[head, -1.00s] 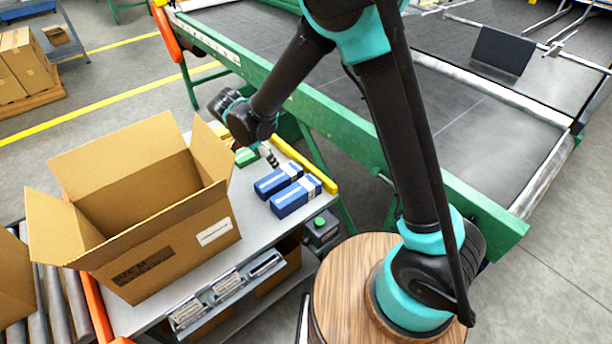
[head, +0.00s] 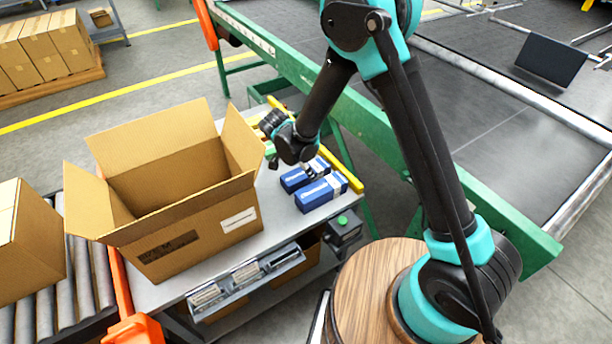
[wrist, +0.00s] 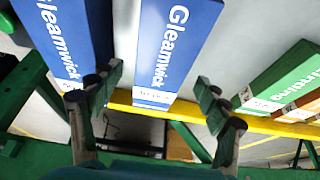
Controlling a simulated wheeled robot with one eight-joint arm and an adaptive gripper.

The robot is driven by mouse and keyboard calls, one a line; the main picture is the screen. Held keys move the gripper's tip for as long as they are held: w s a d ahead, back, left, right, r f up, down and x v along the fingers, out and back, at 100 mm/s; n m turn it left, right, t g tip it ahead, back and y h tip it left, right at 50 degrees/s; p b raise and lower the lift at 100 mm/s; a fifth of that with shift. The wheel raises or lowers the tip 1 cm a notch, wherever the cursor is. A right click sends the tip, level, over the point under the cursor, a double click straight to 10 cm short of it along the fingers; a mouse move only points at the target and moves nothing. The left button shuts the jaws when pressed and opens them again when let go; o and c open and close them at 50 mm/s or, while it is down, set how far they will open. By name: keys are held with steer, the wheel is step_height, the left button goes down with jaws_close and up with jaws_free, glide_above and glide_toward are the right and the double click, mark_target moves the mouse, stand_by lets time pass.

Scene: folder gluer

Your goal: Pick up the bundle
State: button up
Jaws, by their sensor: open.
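Two blue bundles with a white band, printed "Gleamwick", lie side by side on the grey table: a farther one (head: 295,180) and a nearer one (head: 320,194). In the wrist view, one blue bundle (wrist: 172,45) lies in the middle, its banded end in line with the gap between the fingers, and the other (wrist: 62,35) is at the left. My gripper (wrist: 157,98) is open and empty. In the head view it hangs over the farther bundle, and my wrist partly hides the fingers. I cannot tell the exact height above the bundle.
A large open carton (head: 185,220) stands on the table (head: 285,225) left of the bundles. Green and orange packs (wrist: 285,82) lie beside them. A yellow rail (wrist: 265,125) edges the table, with the green-framed conveyor (head: 390,145) beyond. Rollers (head: 85,290) are at the left.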

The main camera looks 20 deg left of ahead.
steer(key=shift+x, duration=1.15)
steer(key=c, duration=1.5)
steer(key=shift+o, duration=0.2)
steer(key=shift+r, duration=0.1)
